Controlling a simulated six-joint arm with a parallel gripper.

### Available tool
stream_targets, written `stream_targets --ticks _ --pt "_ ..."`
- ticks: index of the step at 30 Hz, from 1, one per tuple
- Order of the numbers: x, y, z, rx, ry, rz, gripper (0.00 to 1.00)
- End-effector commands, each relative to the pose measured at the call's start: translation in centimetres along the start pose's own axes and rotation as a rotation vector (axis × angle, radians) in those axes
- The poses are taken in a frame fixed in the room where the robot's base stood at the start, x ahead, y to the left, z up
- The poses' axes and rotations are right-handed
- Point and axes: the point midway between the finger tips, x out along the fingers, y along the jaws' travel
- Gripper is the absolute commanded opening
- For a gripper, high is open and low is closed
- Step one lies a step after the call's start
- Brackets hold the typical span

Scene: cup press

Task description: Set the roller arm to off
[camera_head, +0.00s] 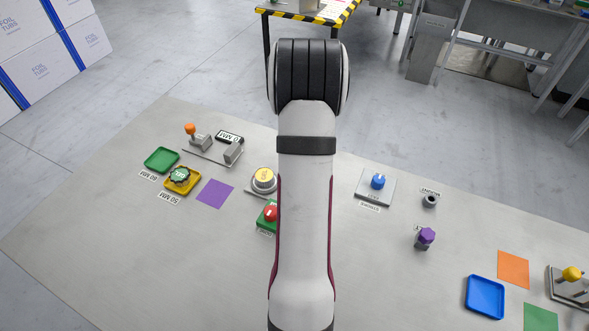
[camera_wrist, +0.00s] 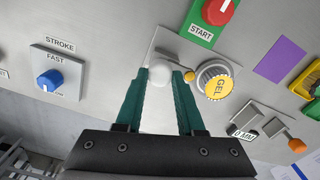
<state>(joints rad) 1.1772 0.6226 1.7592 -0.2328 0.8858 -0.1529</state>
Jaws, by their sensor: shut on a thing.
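A white ball-ended lever (camera_wrist: 160,75) stands on a pale plate in the wrist view, next to the yellow GEL dial. Its label is out of sight, so I cannot read whether it is the roller arm or which setting it is at. My gripper (camera_wrist: 161,80) has its two teal fingers on either side of the white ball, shut on it. In the head view my own arm hides the gripper and this lever.
Close by are the red START button (camera_wrist: 220,10), the GEL dial (camera_wrist: 215,82) and the blue STROKE knob (camera_wrist: 48,80). An orange-knobbed lever (camera_head: 190,129) stands at the left. A purple knob (camera_head: 427,236) and a yellow-ball lever (camera_head: 571,274) stand at the right.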

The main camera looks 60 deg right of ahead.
Motion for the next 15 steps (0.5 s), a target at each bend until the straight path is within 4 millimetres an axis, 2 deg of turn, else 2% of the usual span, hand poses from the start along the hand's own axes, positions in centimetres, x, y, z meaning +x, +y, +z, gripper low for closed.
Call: stream_targets --ticks 8,9,13,15 --pt "-0.05 0.68 0.18 -0.002 0.001 0.003 0.00" --pt "-0.05 0.70 0.19 -0.001 0.000 0.003 0.43" --pt "-0.02 0.65 0.20 -0.001 0.000 0.002 0.66" --pt "-0.02 0.61 0.19 -0.001 0.000 0.002 0.68"
